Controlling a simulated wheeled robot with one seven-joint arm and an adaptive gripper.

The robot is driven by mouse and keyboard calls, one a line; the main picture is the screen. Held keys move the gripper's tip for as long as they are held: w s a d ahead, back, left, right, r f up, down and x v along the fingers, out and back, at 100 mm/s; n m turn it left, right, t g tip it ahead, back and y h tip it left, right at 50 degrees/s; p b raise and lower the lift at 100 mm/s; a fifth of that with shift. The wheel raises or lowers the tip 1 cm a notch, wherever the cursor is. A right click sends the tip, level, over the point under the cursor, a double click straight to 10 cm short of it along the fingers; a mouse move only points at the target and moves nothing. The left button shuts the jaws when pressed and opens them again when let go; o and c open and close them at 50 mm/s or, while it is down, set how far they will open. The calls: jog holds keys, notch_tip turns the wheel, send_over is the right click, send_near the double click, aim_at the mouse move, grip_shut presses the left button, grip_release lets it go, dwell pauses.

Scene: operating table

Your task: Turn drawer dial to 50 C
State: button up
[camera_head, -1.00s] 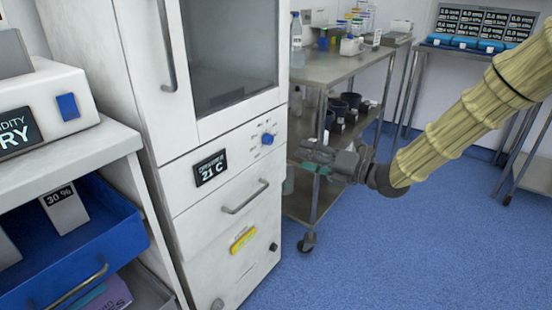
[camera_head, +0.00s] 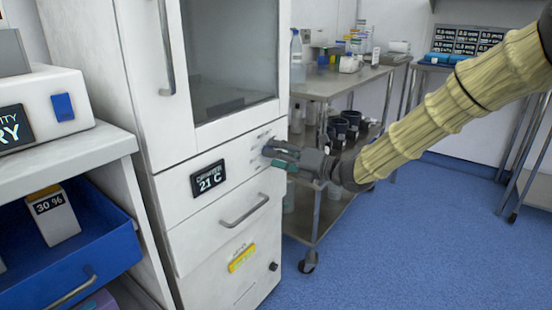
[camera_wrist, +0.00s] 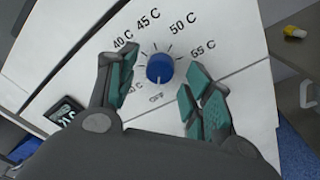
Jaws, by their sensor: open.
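The blue drawer dial (camera_wrist: 160,68) sits on the white cabinet panel in the wrist view. Its white pointer line faces down toward OFF. Printed marks around it include 40 C, 45 C, 50 C (camera_wrist: 183,24) and 55 C. My gripper (camera_wrist: 161,75) is open, with one teal-padded finger on each side of the dial and visible gaps between. In the head view my gripper (camera_head: 273,156) is at the panel and mostly hides the dial. The drawer display (camera_head: 208,179) reads 21 C.
The drawer handle (camera_head: 244,210) projects below the dial panel. A glass-fronted door with a vertical handle (camera_head: 167,48) is above. A steel cart (camera_head: 335,82) with bottles and cups stands close on the right. An open blue drawer (camera_head: 105,235) is at left.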

jog(key=shift+w+a, duration=0.25)
jog(key=shift+a, duration=0.2)
jog(key=c, duration=1.1)
jog(key=shift+o, duration=0.2)
jog(key=shift+d, duration=0.1)
